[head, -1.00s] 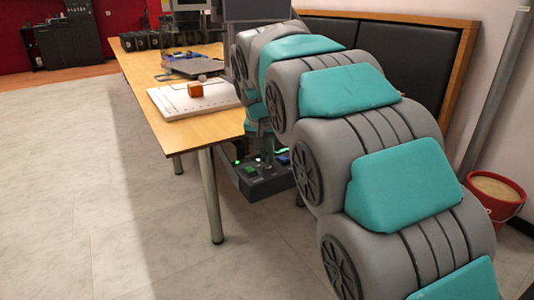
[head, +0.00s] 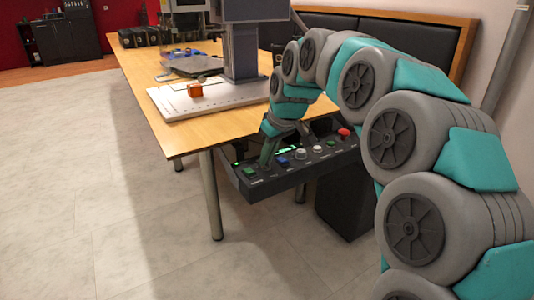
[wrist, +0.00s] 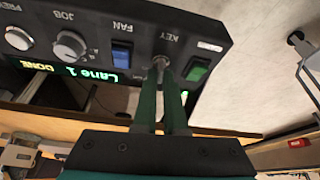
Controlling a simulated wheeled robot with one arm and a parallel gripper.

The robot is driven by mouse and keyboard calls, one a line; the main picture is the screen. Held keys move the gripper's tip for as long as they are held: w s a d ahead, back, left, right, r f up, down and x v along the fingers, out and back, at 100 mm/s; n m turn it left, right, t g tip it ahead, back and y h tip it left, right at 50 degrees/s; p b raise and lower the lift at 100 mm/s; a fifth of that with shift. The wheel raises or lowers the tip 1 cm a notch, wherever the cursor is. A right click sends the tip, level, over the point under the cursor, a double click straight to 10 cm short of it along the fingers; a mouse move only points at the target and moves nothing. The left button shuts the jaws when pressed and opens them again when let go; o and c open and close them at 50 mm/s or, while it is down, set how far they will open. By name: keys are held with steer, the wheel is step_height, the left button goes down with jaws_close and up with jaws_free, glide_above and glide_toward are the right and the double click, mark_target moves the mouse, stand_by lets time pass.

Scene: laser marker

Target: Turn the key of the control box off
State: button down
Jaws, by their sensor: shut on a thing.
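The dark control box (head: 305,172) hangs at the table's near right corner, with a row of buttons and knobs. Its key (wrist: 161,61) shows in the wrist view under the "KEY" label, between the blue fan switch (wrist: 122,54) and a green button (wrist: 197,71). My gripper (wrist: 163,72) has its two green fingers shut on the key, whose head is mostly hidden between the tips. In the head view my gripper (head: 266,158) reaches down to the box's left part. The exact angle of the key cannot be told.
The lit green display (wrist: 66,68) sits beside the knobs (wrist: 69,46). A red stop button (head: 344,132) stands at the box's right end. The floor at left is clear.

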steer(key=n+g+y, duration=0.1)
steer(key=n, duration=0.2)
steer(key=shift+w+n, duration=0.1)
steer(key=shift+n, duration=0.3)
steer(key=shift+n+g+p, duration=0.4)
steer(key=shift+n+g, duration=0.3)
steer(key=shift+n, duration=1.1)
steer(key=c, duration=1)
jaws_free()
steer(key=shift+d, duration=0.1)
steer(key=shift+v, duration=3.95)
steer(key=shift+d+f, duration=0.1)
